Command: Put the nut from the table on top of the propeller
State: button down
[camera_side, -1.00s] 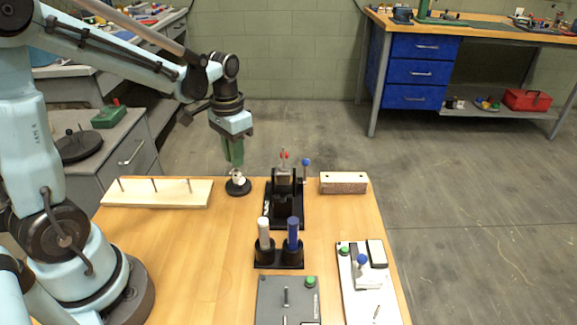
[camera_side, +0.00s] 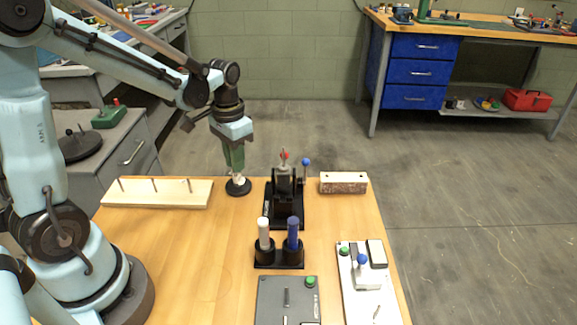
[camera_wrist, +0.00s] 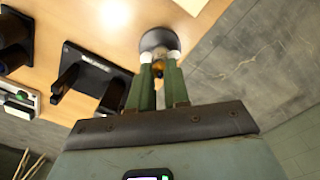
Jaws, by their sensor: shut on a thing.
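My gripper (camera_side: 236,165) points down at the far edge of the wooden table, directly over the black round base (camera_side: 238,188) of the propeller. In the wrist view its green fingers (camera_wrist: 159,72) are closed around a small brass-coloured piece, the nut (camera_wrist: 158,66). White parts of the propeller (camera_wrist: 173,55) show beside the fingertips, with the dark round base (camera_wrist: 157,40) beyond. The nut is at the propeller's top; whether it touches is too small to tell. In the side view the fingers hide the nut and most of the propeller.
A pale board with pegs (camera_side: 157,193) lies to the left. A black fixture with a blue-knobbed lever (camera_side: 285,200) stands close on the right, beside a wooden block (camera_side: 344,183). Nearer are a holder with white and blue cylinders (camera_side: 279,255) and two panels. The left-middle table is bare.

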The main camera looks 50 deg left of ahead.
jog(key=shift+f, duration=0.15)
dwell(0.3)
jog(key=c, duration=1)
grip_release()
jog(key=shift+r, duration=8.05)
jog(key=shift+s+d+f+t, duration=0.95)
jog(key=shift+d+f+t, duration=0.2)
jog(key=shift+d+f, duration=0.25)
jog(key=shift+s+d+f+t, duration=0.95)
jog(key=shift+d+f+t, duration=0.25)
jog(key=shift+d+f, duration=0.2)
jog(key=shift+s+d+f+t, duration=0.95)
jog(key=shift+d+f+t, duration=0.2)
jog(key=shift+d+f, duration=0.25)
